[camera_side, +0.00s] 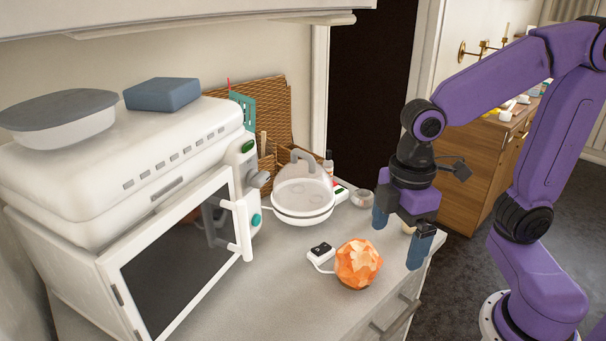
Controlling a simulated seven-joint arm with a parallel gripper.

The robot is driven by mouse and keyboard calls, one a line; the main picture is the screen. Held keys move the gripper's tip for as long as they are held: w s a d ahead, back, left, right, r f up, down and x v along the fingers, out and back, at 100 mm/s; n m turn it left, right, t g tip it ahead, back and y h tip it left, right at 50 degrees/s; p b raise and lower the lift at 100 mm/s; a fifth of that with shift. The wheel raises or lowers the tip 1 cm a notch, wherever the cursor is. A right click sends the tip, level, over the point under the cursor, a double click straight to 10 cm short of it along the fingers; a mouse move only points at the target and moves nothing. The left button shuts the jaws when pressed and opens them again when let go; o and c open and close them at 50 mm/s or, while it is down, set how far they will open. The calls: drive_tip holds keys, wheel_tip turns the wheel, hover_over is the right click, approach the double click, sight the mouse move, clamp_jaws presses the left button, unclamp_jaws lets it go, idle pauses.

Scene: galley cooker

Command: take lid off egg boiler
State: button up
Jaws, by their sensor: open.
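The egg boiler (303,212) is a round white appliance on the grey counter, right of the oven. Its clear domed lid (312,181) sits on it, with a grey arched handle (303,158) on top. My gripper (401,239) points down near the counter's right edge, to the right of the egg boiler and apart from it. Its two blue fingers are spread and nothing shows clasped between them. A small pale object lies partly hidden behind the gripper.
A white oven (173,247) with its door handle jutting out stands left. An orange faceted lamp (358,263) and a small white switch (320,250) sit in front of the egg boiler. A glass jar (361,198) and bottle stand right of it. A woven basket panel (271,104) rises behind.

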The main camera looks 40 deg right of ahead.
drive_tip(key=w+a+r+n, duration=0.1)
drive_tip(key=w+a+r, duration=0.15)
drive_tip(key=w, duration=0.75)
wheel_tip(320, 180, up, 3)
drive_tip(key=n, duration=0.3)
hover_over(303, 151)
drive_tip(key=shift+s+a+r, duration=0.1)
drive_tip(key=shift+s+a, duration=0.1)
drive_tip(key=shift+a, duration=0.05)
drive_tip(key=shift+d+f, duration=0.1)
drive_tip(key=shift+f, duration=0.15)
drive_tip(key=shift+w+d+f, duration=0.1)
drive_tip(key=shift+f, duration=1.65)
drive_tip(key=shift+w+d+f, duration=0.1)
drive_tip(key=shift+f, duration=1.65)
drive_tip(key=c, duration=1.1)
